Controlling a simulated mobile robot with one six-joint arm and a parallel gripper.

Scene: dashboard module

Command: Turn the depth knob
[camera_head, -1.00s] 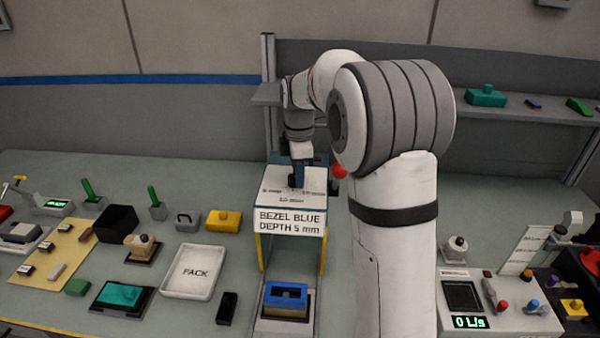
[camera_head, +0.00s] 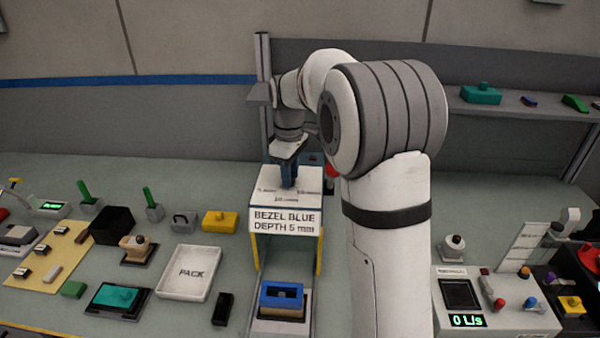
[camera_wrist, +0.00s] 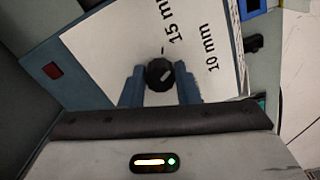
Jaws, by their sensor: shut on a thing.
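The depth knob (camera_wrist: 160,74) is a small round black knob with a pale pointer mark, on a white dial plate (camera_wrist: 112,60) in the wrist view. The plate reads "15 mm" and "10 mm" near the knob. My gripper (camera_wrist: 160,80) has its two blue fingers on either side of the knob, shut on it. In the head view my gripper (camera_head: 289,182) points down onto the top of the press-like station (camera_head: 268,188). The knob is hidden there behind the fingers. The sign (camera_head: 285,222) on the station reads "BEZEL BLUE DEPTH 5 mm".
A blue frame-shaped part (camera_head: 283,298) sits below the station. A white PACK tray (camera_head: 188,272) and a black box (camera_head: 112,225) stand to the left. A console (camera_head: 490,310) showing "0 L/s" stands at right. A red ball-shaped part (camera_head: 333,171) is close beside my arm.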

